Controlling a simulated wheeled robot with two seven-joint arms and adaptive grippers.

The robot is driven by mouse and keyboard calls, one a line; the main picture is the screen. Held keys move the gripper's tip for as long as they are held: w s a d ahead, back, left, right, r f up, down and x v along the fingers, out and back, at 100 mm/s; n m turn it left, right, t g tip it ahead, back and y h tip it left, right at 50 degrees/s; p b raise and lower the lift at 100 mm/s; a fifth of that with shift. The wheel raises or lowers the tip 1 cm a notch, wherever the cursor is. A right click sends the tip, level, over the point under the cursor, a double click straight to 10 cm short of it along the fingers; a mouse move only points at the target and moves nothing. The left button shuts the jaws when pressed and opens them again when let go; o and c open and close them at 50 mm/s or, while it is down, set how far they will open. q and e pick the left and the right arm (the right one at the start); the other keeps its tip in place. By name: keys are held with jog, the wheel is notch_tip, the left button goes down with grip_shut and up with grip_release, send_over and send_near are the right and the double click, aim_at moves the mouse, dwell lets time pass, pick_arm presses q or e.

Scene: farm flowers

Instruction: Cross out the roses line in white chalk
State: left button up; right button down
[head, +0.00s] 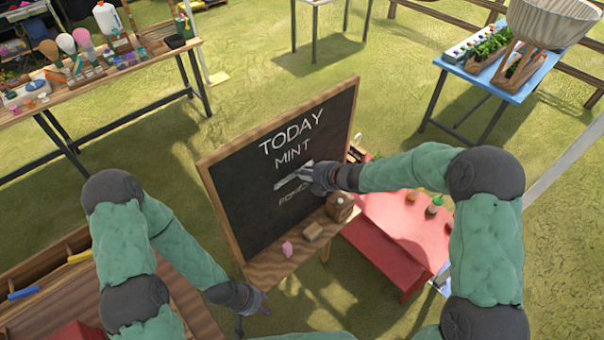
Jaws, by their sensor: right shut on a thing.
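A chalkboard (245,200) in a wooden frame stands tilted in the middle. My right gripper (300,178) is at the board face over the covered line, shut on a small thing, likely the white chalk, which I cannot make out. Pale marks show around its fingers; I cannot tell strokes from letters. My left gripper (253,312) is low, near the board's bottom left corner, its fingers apart and empty.
A red table (405,240) stands close on the right.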

jog(key=shift+w+d+p, duration=0.6)
jog(key=shift+d, duration=0.25)
jog(key=shift+a, duration=0.1)
jog(key=shift+s+a+f+b, duration=0.1)
jog(key=shift+s+a+b, duration=0.3)
jog(key=shift+b, duration=0.25)
jog(key=shift+s+a+b, duration=0.4)
jog(key=shift+a+b, duration=0.15)
jog(key=shift+a, duration=0.05)
jog(key=shift+s+a+b, duration=0.4)
jog(key=shift+a+b, duration=0.15)
jog(key=shift+a, duration=0.05)
jog(key=shift+s+a+b, duration=0.45)
jog(key=shift+a+b, duration=0.15)
jog(key=shift+b, duration=0.15)
jog(key=shift+s+a+b, duration=0.65)
jog(key=shift+a+b, duration=0.2)
jog(key=shift+s+a+b, duration=0.6)
jog(key=shift+a+b, duration=0.3)
jog(key=shift+s+a+b, duration=0.65)
jog(key=shift+a+b, duration=0.2)
